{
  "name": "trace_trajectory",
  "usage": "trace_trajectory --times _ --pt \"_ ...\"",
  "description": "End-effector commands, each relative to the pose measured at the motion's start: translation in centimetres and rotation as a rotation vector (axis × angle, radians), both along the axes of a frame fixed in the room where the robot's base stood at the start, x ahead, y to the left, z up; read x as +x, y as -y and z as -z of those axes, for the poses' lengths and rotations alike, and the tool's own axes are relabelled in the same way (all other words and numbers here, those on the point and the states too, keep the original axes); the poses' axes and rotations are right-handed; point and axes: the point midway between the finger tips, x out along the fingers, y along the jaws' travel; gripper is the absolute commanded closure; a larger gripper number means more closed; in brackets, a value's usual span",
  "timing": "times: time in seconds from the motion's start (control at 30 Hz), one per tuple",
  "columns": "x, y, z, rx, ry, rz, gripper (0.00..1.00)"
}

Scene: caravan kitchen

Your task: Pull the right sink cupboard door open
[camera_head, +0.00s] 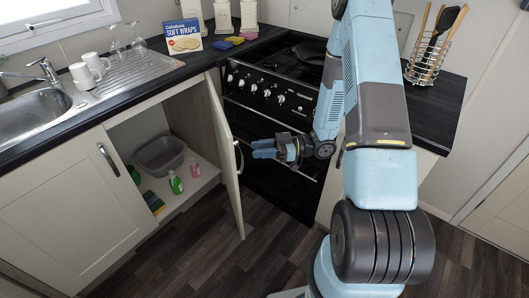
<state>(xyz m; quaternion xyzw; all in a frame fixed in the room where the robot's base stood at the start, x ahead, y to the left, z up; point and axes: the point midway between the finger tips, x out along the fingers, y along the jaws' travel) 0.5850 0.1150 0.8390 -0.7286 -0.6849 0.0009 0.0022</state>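The right sink cupboard door (226,150) is cream and stands wide open. It is swung out on the cooker side, with its free edge towards the room. Its metal handle (239,157) shows at the right of that edge. A small gap shows between the fingertips and the handle in this view. The fingers look close together and seem empty, but I cannot tell whether they are fully shut.
The open cupboard holds a grey basin (160,155), a green bottle (176,183), a pink bottle (195,168) and sponges (153,202). The left cupboard door (75,210) is closed. The black cooker (268,125) is behind my gripper. Dark wooden floor (215,262) is clear in front.

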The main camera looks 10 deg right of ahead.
Motion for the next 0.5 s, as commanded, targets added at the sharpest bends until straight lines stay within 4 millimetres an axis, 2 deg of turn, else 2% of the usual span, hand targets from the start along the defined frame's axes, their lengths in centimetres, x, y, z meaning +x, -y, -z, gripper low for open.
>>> trace_trajectory --times 0.2,0.5 --pt "-2.4 0.5 -1.1 0.0 0.0 0.0 0.67" --pt "-3.1 0.5 -1.4 -0.001 0.001 -0.002 0.67"
